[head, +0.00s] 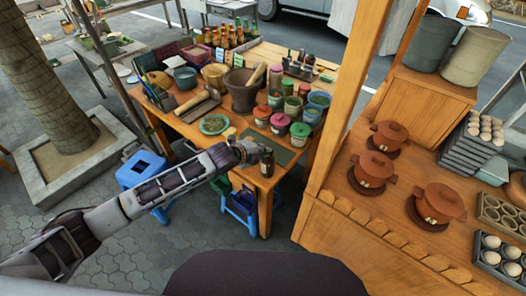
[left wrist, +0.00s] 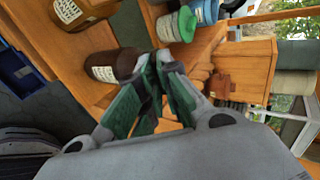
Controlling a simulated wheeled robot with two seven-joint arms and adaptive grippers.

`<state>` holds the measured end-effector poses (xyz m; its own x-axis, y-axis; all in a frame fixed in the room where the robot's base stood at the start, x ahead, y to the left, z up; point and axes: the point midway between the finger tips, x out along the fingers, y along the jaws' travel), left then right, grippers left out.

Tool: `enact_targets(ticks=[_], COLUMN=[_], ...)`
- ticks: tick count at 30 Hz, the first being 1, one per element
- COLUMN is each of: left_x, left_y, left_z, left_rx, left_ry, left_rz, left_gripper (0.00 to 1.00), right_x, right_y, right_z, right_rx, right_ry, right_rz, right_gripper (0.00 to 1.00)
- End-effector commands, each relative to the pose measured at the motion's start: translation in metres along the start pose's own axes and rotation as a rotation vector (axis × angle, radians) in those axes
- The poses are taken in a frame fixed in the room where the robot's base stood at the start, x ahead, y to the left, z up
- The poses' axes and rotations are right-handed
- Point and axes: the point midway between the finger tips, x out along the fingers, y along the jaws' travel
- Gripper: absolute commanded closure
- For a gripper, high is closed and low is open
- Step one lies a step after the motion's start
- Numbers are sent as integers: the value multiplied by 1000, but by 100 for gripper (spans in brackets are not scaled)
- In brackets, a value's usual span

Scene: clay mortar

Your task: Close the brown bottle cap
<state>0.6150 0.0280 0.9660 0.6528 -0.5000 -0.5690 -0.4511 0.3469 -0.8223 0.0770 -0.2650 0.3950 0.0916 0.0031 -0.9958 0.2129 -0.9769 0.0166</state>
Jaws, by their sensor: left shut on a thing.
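The brown bottle (head: 267,164) stands near the front edge of the wooden table, dark with a pale label. In the left wrist view the brown bottle (left wrist: 118,63) lies sideways in the picture, its top end at my fingertips. My left gripper (head: 252,151) is at the bottle's top; its green-padded fingers (left wrist: 156,62) are closed together there. The cap is not clearly visible; the fingers hide the bottle's top, so I cannot tell how the cap sits on it. My right gripper is not seen.
Lidded jars (head: 280,124) stand just behind the bottle, and a green plate (head: 214,124) lies to the left. A mortar (head: 243,90) is farther back. A wooden post (head: 342,100) and a counter with clay pots (head: 372,168) are to the right. A blue stool (head: 143,168) stands below.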

Motion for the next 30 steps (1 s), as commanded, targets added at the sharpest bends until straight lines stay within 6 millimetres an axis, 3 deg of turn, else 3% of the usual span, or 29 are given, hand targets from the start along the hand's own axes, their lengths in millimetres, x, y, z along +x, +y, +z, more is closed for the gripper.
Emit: enact_targets(ticks=[30], left_x=[4], left_y=[23], left_z=[0], left_rx=[-2], left_ry=[1], left_rz=[-290], left_gripper=[100], right_x=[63], right_y=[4], right_z=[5], right_rx=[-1], right_ry=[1], right_rz=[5], right_gripper=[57])
